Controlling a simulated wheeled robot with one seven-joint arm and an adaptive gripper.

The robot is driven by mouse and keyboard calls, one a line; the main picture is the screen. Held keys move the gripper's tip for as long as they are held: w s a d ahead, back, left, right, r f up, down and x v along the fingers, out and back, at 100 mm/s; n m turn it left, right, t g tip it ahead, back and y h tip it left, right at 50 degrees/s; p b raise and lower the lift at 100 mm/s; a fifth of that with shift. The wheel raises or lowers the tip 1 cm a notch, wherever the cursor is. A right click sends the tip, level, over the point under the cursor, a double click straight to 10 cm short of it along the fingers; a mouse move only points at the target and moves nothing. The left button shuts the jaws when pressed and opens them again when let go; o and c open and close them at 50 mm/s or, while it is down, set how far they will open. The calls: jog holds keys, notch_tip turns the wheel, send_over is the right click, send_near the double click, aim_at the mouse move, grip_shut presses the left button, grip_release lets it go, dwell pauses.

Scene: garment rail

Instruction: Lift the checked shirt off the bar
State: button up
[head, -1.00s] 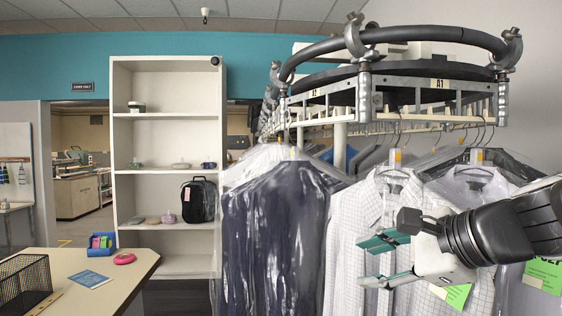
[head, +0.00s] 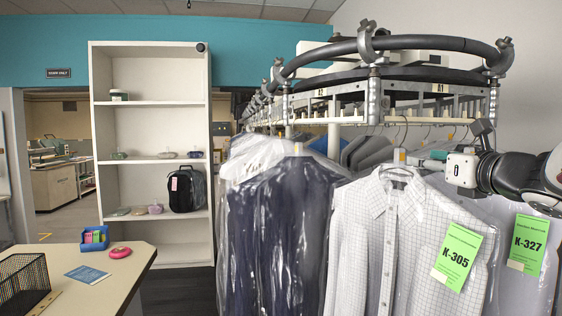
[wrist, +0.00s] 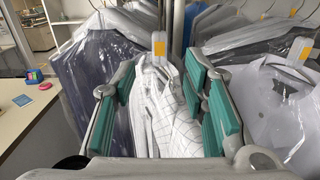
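The checked shirt (head: 360,240), white with thin grid lines and in clear plastic, hangs from the bar (head: 420,120) at right in the head view, with a green K-305 tag (head: 458,257). It also shows in the wrist view (wrist: 160,108). My gripper (head: 432,157) is at collar height, just right of the shirt's hanger neck. In the wrist view my gripper (wrist: 163,88) is open, its teal pads apart, with the shirt's shoulders and an orange hanger marker (wrist: 158,45) seen between them. I cannot tell whether the pads touch the shirt.
A dark bagged garment (head: 270,225) hangs close on the left. A white shirt tagged K-327 (head: 527,245) hangs close on the right. The oval conveyor rail (head: 430,43) is overhead. A counter (head: 130,262) stands at lower left, with bare floor beside it.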

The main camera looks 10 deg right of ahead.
aim_at(400, 145)
jog(key=shift+w+a+b, duration=0.2)
jog(key=shift+w+b, duration=1.5)
jog(key=shift+w, duration=3.55)
grip_shut()
jog(key=shift+r, duration=0.15)
jog(key=shift+r+p, duration=1.05)
jog(key=shift+r, duration=0.6)
jog(key=shift+s, duration=0.1)
jog(key=s+p, duration=0.1)
jog(key=s, duration=0.6)
jog(key=shift+p, duration=0.35)
jog(key=shift+d, duration=0.15)
